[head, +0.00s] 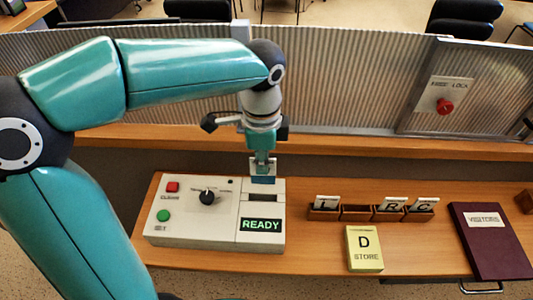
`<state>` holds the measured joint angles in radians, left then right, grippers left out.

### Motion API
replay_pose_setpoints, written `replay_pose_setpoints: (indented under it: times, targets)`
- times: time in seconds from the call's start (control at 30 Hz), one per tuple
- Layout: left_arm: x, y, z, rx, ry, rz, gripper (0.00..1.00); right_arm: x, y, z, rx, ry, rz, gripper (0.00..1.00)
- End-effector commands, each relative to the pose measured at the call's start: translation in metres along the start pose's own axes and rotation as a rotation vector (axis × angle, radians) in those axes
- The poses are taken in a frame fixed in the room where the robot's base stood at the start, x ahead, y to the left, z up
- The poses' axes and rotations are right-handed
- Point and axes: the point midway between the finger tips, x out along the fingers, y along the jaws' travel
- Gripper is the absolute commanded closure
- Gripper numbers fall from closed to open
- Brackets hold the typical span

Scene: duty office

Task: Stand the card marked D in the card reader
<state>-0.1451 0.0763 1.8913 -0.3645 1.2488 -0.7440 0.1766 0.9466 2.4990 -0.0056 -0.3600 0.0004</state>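The card reader (168,232) is a pale console on the desk with a lit READY display (261,225) and a dark slot (263,197) on its right part. My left gripper (263,164) is above the back of that right part, pointing down. It appears shut on a small card (263,180), whose blue lower end shows below the fingers, just behind and above the slot. Its letter is hidden. A yellow block (364,249) marked D STORE lies on the desk to the right of the reader. My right gripper is out of view.
A dark red visitors book (490,250) lies at the right. A ribbed partition (340,85) with a red key-lock knob (445,106) stands behind the desk.

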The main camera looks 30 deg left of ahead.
Motion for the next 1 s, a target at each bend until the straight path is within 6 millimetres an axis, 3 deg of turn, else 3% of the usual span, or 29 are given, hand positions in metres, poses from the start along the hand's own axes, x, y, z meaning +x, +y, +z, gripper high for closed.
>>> replay_pose_setpoints:
  times: [1.0]
  targets:
    - [0.079,-0.001,0.000,0.000,0.000,0.001,1.00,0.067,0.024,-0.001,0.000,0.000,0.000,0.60]
